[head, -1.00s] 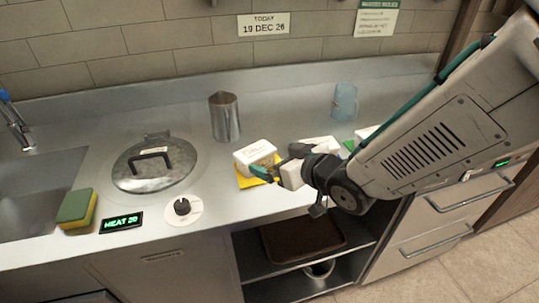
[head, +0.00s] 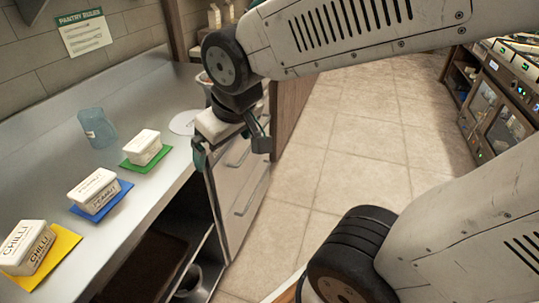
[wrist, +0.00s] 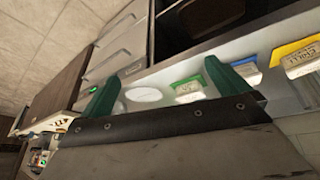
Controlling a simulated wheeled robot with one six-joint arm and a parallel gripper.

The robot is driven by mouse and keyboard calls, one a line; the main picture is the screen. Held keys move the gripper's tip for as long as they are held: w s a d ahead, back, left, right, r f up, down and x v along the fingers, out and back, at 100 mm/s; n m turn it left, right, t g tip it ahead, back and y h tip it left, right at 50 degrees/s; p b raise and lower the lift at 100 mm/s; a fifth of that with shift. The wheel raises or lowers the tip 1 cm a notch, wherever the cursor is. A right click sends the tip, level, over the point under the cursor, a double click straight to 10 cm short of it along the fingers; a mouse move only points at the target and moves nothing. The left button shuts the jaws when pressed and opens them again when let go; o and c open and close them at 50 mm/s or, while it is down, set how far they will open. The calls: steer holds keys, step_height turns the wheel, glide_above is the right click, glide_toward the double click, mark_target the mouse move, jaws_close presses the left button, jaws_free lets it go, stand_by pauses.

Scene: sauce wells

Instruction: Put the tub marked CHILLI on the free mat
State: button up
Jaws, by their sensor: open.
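The white CHILLI tub (head: 27,247) sits on a yellow mat (head: 62,243) at the lower left of the head view. The tub also shows at the right of the wrist view (wrist: 299,62). A round white mat (head: 183,124) lies bare farther along the counter; it also shows in the wrist view (wrist: 144,94). My gripper (head: 232,148) is open and empty, over the counter's front edge near the round mat and well away from the CHILLI tub. Its two green fingers (wrist: 158,77) stand apart in the wrist view.
A tub marked PEANUT (head: 93,192) sits on a blue mat (head: 120,188), and another white tub (head: 143,147) on a green mat (head: 156,161). A blue-grey translucent jug (head: 97,128) stands behind them. Open shelves and drawers (head: 240,185) lie below the counter edge.

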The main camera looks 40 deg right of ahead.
steer(key=s+d+r+m+g, duration=0.2)
steer(key=s+d+g, duration=0.1)
steer(key=s, duration=0.9)
steer(key=shift+d+r+g, duration=0.15)
steer(key=shift+d+g, duration=0.15)
steer(key=shift+d, duration=0.15)
